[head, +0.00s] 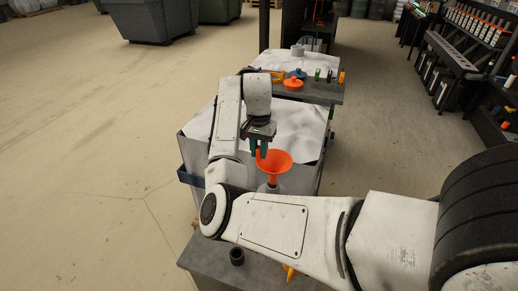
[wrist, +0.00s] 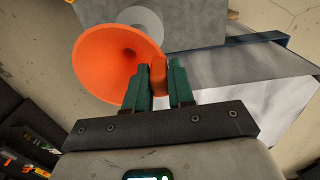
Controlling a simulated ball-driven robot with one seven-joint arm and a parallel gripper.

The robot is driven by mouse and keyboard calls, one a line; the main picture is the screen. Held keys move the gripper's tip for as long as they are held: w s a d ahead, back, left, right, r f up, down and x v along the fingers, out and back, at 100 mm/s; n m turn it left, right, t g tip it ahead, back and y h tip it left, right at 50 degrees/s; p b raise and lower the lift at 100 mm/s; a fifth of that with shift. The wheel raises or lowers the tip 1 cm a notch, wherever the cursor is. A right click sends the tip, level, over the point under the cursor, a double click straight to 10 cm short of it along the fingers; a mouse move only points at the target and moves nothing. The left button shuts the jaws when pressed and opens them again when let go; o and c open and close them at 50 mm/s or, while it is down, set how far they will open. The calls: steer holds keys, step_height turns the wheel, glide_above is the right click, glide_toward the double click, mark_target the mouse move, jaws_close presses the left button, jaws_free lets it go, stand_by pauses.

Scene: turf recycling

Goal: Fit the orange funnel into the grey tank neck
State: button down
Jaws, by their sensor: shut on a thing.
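The orange funnel (head: 275,163) is upright, wide mouth up, in the head view. Its bowl fills the upper left of the wrist view (wrist: 95,62). My gripper (head: 260,148) is shut on the funnel's side tab, which shows between the green fingers in the wrist view (wrist: 159,76). The grey tank neck (head: 268,188) is just below the funnel's stem in the head view. A pale grey round part, likely the tank (wrist: 146,20), shows behind the bowl's far rim in the wrist view. The bowl hides the stem's tip there, so I cannot tell whether it is inside the neck.
A white-lined bin (head: 300,130) stands behind the funnel. Beyond it, a dark shelf (head: 318,91) carries an orange cap (head: 292,84), a blue cap (head: 296,74) and small bottles. A black ring-like piece (head: 237,256) stands on the near grey bench (head: 215,262). Open floor lies left.

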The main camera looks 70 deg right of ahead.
mark_target(259, 163)
steer(key=shift+f+b, duration=1.2)
steer(key=shift+f, duration=1.6)
stand_by(0.4)
steer(key=c, duration=0.9)
jaws_free()
step_height(259, 163, up, 11)
steer(key=shift+w+f, duration=0.1)
steer(key=shift+f, duration=0.1)
